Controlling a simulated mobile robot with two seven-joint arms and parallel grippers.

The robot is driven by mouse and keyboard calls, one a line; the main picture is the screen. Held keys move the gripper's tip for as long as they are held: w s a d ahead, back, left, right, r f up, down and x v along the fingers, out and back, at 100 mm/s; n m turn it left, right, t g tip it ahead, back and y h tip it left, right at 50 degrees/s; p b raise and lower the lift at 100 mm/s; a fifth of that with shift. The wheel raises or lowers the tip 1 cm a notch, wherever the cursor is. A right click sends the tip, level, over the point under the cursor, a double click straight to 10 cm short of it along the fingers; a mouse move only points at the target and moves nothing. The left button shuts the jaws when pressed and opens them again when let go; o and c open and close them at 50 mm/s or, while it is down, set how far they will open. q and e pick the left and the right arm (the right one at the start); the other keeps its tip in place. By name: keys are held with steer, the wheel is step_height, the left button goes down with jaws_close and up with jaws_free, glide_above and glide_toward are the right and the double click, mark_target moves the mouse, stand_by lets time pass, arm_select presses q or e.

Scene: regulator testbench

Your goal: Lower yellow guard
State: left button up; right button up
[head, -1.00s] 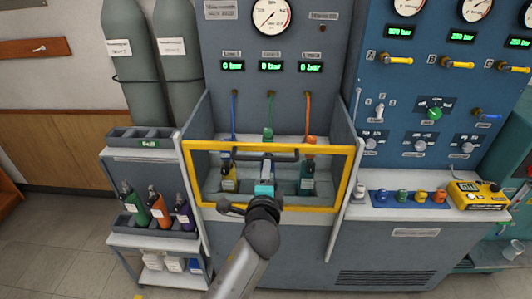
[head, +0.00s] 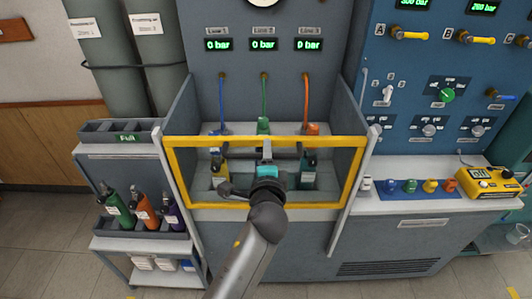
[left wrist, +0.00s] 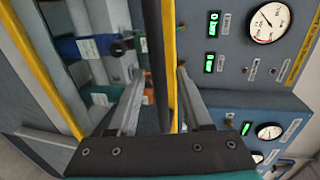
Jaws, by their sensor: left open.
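The yellow guard (head: 335,142) is a rectangular frame across the front of the bench bay. A dark handle bar (head: 238,150) runs just below its top rail; it also shows in the left wrist view (left wrist: 158,30). My left gripper (head: 266,147) is in front of the guard's middle, its tips at the handle. In the left wrist view my left gripper (left wrist: 160,78) is open, with a finger on each side of the dark handle, beside the yellow rail (left wrist: 169,35). Contact cannot be told. My right gripper is not in view.
Behind the guard stand a yellow-banded bottle (head: 219,168) and a dark teal bottle (head: 308,170). At left, a cart holds green (head: 117,207), orange (head: 146,211) and purple bottles. At right, a counter carries coloured fittings (head: 410,186) and a yellow meter (head: 488,183).

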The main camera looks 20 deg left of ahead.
arm_select(q)
steer(key=shift+c, duration=0.3)
jaws_close()
stand_by(1.1)
